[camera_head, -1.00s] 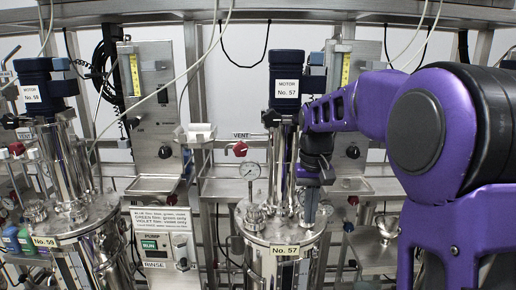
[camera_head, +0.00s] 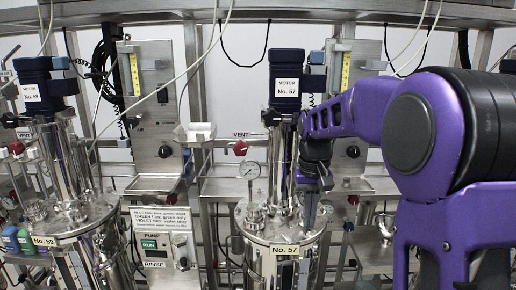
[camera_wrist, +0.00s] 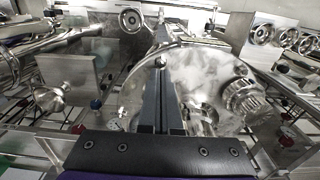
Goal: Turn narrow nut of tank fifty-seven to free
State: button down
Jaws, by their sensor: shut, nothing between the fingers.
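Tank fifty-seven (camera_head: 284,262) stands right of centre in the head view, labelled No. 57 on its rim. Its round steel lid (camera_head: 258,232) carries several fittings; the lid also fills the middle of the wrist view (camera_wrist: 200,68). A knurled nut (camera_wrist: 241,97) sits at the lid's right side in the wrist view. A knurled fitting (camera_head: 254,215) shows on the lid's left in the head view. I cannot tell which is the narrow nut. My gripper (camera_head: 309,212) points down over the lid's right part, shut and empty. Its fingers (camera_wrist: 160,65) hide part of the lid.
A motor column (camera_head: 285,80) rises from the lid, close left of my gripper. A gauge (camera_head: 250,170) stands behind the lid. Tank fifty-nine (camera_head: 65,235) is at left, with a pump panel (camera_head: 160,240) between. Shelves and a sink stand behind at right.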

jog(key=shift+w, duration=0.25)
jog(key=shift+r+p, duration=0.2)
jog(key=shift+p, duration=0.4)
jog(key=shift+w+d+p, duration=0.1)
jog(key=shift+d+p, duration=0.05)
jog(key=shift+p, duration=1.2)
jog(key=shift+s, duration=0.35)
notch_tip(320, 180, up, 6)
jog(key=p, duration=0.5)
jog(key=shift+s+f, duration=0.1)
jog(key=shift+f, duration=0.1)
